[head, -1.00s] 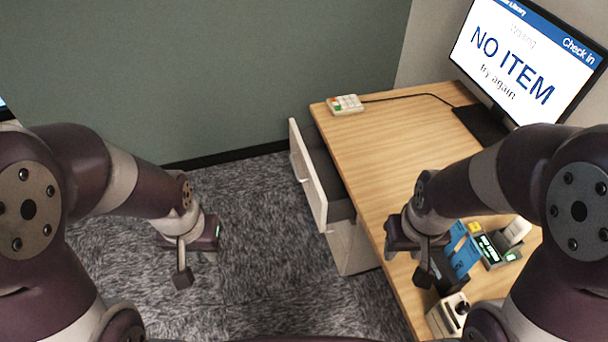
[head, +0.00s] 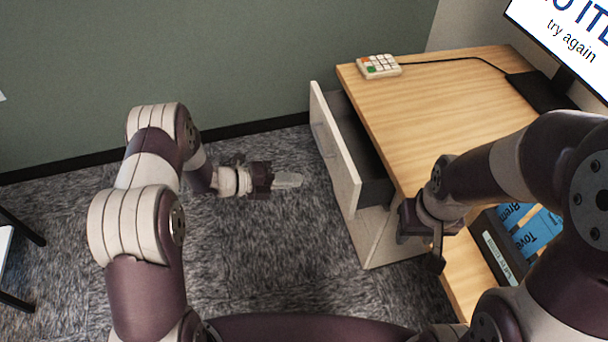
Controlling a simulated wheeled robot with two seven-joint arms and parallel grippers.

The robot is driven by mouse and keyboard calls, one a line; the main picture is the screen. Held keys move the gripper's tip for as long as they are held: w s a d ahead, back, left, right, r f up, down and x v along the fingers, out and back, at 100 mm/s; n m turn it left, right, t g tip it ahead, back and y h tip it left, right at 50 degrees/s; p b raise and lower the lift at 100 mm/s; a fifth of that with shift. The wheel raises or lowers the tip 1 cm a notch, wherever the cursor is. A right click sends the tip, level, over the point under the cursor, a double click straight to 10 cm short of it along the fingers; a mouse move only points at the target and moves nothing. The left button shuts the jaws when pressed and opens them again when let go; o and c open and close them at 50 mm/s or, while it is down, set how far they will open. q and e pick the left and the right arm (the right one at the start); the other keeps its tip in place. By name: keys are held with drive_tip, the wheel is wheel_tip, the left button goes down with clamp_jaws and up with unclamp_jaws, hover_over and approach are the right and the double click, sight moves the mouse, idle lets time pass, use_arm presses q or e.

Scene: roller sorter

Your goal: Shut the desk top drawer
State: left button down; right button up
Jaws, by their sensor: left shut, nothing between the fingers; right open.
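The desk top drawer (head: 336,150) is pulled out of the left side of the wooden desk (head: 430,125). Its pale front panel stands clear of the desk and its grey inside shows. My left gripper (head: 290,180) is shut and empty, to the left of the drawer front, pointing at it with a gap of floor between in the picture. My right gripper (head: 438,250) is over the near part of the desk, right of the drawer, pointing down. Its fingers show only in part and appear to hold nothing.
A keypad (head: 379,66) with a cable lies at the desk's far left corner. A monitor (head: 570,40) stands at the back right. A dark tray (head: 492,245) with blue cards (head: 530,232) is near my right arm. Carpet (head: 270,240) left of the drawer is clear.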

sight(346, 176)
use_arm(q)
drive_tip(key=x, duration=0.8)
drive_tip(key=r+x, duration=0.1)
drive_tip(key=x, duration=0.2)
drive_tip(key=shift+w+d, duration=0.25)
drive_tip(key=shift+d, duration=0.25)
drive_tip(key=shift+d+f, duration=0.1)
drive_tip(key=w+d+b, duration=0.4)
drive_tip(key=d+b, duration=0.2)
drive_tip(key=d, duration=0.5)
drive_tip(key=shift+d+b, duration=0.35)
drive_tip(key=shift+d, duration=0.05)
drive_tip(key=shift+r, duration=0.25)
